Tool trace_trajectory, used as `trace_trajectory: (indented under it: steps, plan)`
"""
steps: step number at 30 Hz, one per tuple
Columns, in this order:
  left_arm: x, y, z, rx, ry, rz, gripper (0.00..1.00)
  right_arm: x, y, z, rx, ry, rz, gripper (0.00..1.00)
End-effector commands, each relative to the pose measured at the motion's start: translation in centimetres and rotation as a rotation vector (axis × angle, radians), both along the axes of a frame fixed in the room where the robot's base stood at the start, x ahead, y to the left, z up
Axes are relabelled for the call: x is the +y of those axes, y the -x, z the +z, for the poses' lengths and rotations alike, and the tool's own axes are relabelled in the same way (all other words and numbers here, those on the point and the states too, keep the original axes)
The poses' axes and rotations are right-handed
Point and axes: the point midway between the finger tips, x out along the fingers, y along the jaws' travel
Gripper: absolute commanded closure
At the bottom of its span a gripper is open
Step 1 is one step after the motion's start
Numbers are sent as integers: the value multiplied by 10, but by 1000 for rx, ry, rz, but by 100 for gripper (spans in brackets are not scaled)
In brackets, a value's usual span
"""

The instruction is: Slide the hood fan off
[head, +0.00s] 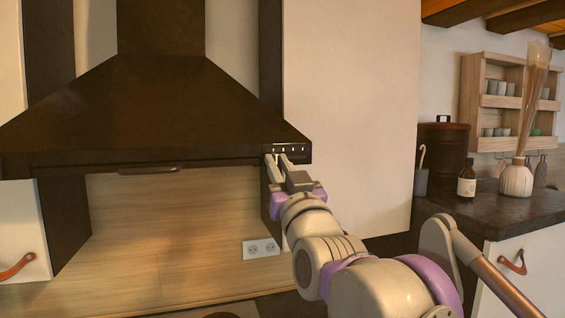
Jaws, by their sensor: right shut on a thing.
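The dark range hood (150,110) fills the upper left of the head view, with a sloped body and a flat front lip. A small control strip with several light marks (288,149) sits at the right end of the lip. My right gripper (276,160) is at the left part of this strip, its fingers pointing up at it and shut on a small part there. The fingers hide that part, so its exact position cannot be told. My left gripper is not in view.
A pale cabinet panel (350,100) stands right of the hood. A wall socket (261,248) is below my gripper. On the dark counter (500,212) at right are a bottle (466,184), a vase (516,180) and a dark canister (443,152).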

Motion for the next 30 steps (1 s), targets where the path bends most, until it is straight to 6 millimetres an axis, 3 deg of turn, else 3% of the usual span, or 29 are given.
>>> trace_trajectory:
  steps: [2, 3, 8, 20, 30]
  plan:
    - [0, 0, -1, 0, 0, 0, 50, 1, 0, -1, 1, 1, 3, 100]
    - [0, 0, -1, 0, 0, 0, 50, 1, 0, -1, 1, 1, 3, 77]
    - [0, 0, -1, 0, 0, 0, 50, 1, 0, -1, 0, 0, 2, 51]
    - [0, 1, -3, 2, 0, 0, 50, -2, 8, -4, 0, -1, 1, 51]
    - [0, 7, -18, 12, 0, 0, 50, -19, 62, -29, 1, 0, 2, 51]
